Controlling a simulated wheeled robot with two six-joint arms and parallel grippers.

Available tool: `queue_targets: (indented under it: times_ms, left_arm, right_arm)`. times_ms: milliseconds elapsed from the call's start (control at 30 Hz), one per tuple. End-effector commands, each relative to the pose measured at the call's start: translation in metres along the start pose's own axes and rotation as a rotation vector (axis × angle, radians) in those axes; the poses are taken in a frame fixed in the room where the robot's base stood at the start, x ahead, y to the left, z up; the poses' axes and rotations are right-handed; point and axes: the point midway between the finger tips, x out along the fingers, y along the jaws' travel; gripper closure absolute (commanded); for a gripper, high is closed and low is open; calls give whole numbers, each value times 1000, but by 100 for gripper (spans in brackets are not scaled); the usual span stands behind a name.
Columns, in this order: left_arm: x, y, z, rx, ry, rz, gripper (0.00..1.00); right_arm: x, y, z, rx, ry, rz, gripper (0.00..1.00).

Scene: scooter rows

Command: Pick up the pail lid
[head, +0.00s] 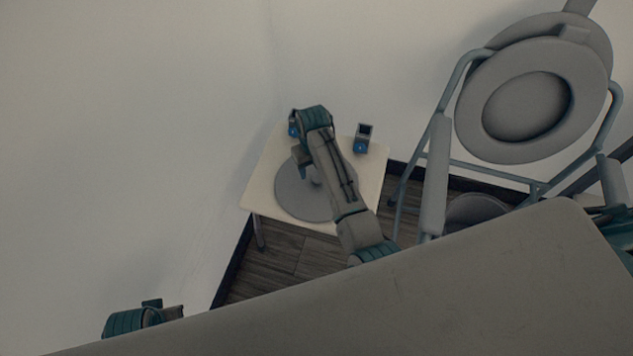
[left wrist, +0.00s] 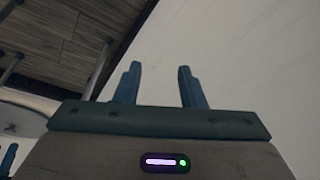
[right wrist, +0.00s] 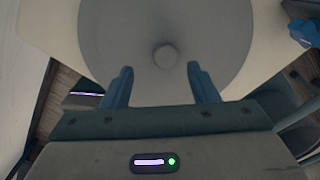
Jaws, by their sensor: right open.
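The pail lid is a flat grey disc (head: 292,197) with a round knob, lying on a small cream table (head: 263,185). In the right wrist view the lid (right wrist: 120,45) fills the upper middle, its knob (right wrist: 165,57) just beyond the fingertips. My right gripper (right wrist: 161,75) is open and empty, with the knob roughly centred ahead of its fingers. In the head view my right arm covers part of the lid. My left gripper (left wrist: 158,75) is open and empty, away from the table near the white wall. In the head view it shows at lower left (head: 160,310).
White walls (head: 150,120) close in behind and left.

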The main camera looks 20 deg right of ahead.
Motion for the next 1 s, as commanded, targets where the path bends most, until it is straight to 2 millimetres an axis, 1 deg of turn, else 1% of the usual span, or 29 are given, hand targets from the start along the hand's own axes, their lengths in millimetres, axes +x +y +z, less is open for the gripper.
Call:
queue_targets:
  times_ms: [167,300,400,533,733,867,900,1000]
  left_arm:
    - [-5,0,-1,1,5,0,64]
    - [-12,0,-2,1,8,-1,64]
    - [-20,0,-4,2,17,-1,64]
    - [-26,0,-6,2,23,-1,64]
    - [-26,0,-5,2,21,-1,64]
    - [-26,0,-5,2,19,-1,64]
    - [-26,0,-5,2,19,-1,64]
    - [-25,0,-4,2,18,-1,64]
  right_arm:
    - [15,-3,-2,0,2,0,46]
    - [37,-8,-4,-1,3,0,46]
    - [50,-8,-4,-1,2,1,46]
    - [56,-8,-3,-1,-1,1,46]
    - [56,-8,-3,-1,-1,1,46]
    - [56,-8,-3,-1,-1,1,72]
    - [56,-8,-3,-1,-1,1,80]
    - [56,-8,-3,-1,-1,1,97]
